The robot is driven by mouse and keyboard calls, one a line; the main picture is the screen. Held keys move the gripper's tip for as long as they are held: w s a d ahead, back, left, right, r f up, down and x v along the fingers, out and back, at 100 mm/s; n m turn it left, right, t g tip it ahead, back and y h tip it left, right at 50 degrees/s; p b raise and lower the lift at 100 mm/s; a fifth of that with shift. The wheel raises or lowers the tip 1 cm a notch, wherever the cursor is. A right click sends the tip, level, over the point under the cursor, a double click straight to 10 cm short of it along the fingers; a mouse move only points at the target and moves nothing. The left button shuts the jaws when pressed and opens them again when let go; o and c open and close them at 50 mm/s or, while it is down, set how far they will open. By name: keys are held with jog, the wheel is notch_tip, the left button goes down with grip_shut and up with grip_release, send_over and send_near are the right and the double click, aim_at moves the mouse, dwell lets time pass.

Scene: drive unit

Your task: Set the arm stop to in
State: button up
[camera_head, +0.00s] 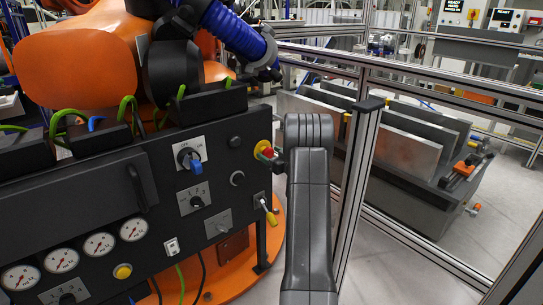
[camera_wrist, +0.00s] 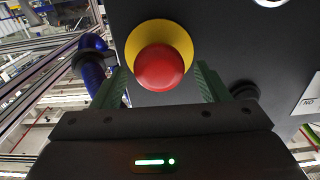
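The arm stop is a red mushroom button (camera_wrist: 160,68) on a yellow round collar (camera_wrist: 176,30), set on a dark panel. In the head view the red button (camera_head: 266,150) sits at the right edge of the black control panel (camera_head: 105,190), partly hidden by my gripper (camera_head: 277,160). In the wrist view my gripper (camera_wrist: 161,84) has its green-padded fingers apart, one on each side of the button. I cannot tell whether a finger touches it. Whether the button is in or out is not clear.
Left of the button the panel carries a blue-handled rotary switch (camera_head: 194,162), a yellow-tipped lever (camera_head: 270,217), a yellow button (camera_head: 123,271) and several gauges (camera_head: 99,244). An orange robot arm (camera_head: 75,55) stands behind it. An aluminium fence post (camera_head: 357,185) stands right of my arm.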

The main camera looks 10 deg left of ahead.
jog(key=v, duration=1.3)
jog(key=shift+s+d, duration=0.25)
jog(key=shift+d, duration=0.05)
jog(key=x, duration=1.3)
jog(key=shift+w+a+f, duration=0.1)
jog(key=shift+w+a, duration=0.05)
jog(key=shift+a, duration=0.05)
jog(key=shift+d+p, duration=0.25)
jog(key=shift+p, duration=0.1)
jog(key=shift+v, duration=1.05)
jog(key=shift+a, duration=0.1)
jog(key=shift+a, duration=0.1)
